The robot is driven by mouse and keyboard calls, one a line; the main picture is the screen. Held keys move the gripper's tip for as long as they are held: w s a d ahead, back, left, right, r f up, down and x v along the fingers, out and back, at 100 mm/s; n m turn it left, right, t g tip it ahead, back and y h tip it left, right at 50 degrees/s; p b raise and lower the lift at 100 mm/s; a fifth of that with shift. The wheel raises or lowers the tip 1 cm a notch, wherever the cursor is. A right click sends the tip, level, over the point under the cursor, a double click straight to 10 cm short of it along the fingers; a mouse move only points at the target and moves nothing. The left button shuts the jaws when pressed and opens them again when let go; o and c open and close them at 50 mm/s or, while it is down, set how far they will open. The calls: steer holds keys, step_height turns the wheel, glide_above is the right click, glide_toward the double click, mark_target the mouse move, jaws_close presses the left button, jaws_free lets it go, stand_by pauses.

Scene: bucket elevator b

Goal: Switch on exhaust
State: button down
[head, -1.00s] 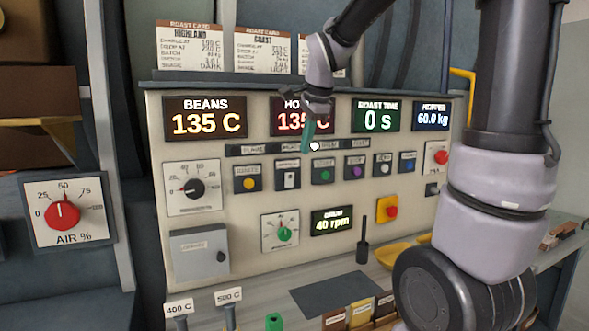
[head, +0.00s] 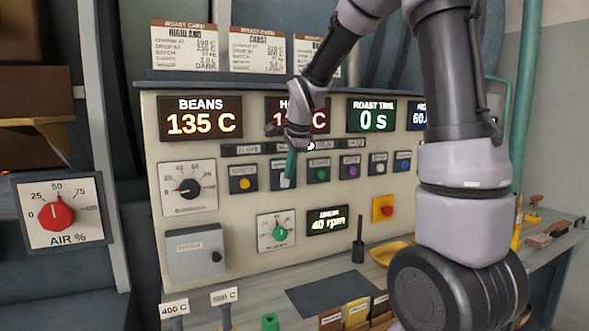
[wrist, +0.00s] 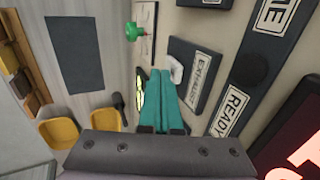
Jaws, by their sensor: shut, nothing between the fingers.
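The exhaust switch is a dark plate with a white lever (wrist: 177,70) and an EXHAUST label (wrist: 201,80) in the wrist view. In the head view its plate (head: 276,176) is in the button row, second from the left, partly covered by my gripper. My gripper (head: 289,178) has teal fingers, shut and empty, pointing down in front of this switch. In the wrist view the fingertips (wrist: 157,72) are right beside the white lever. I cannot tell whether they touch it, and the lever's position is unclear.
The yellow-button plate (head: 243,179) is left of the switch and the green-button plate (head: 318,170) is right of it. The green knob (head: 281,233) is below. A black handle (head: 358,240) stands up from the counter. The READY lamp strip is above the switch.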

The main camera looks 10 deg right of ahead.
steer(key=shift+w+a, duration=0.1)
steer(key=shift+w, duration=0.25)
steer(key=shift+w+a+r, duration=0.1)
steer(key=shift+w+r, duration=0.1)
steer(key=shift+w, duration=0.25)
steer(key=shift+r, duration=0.8)
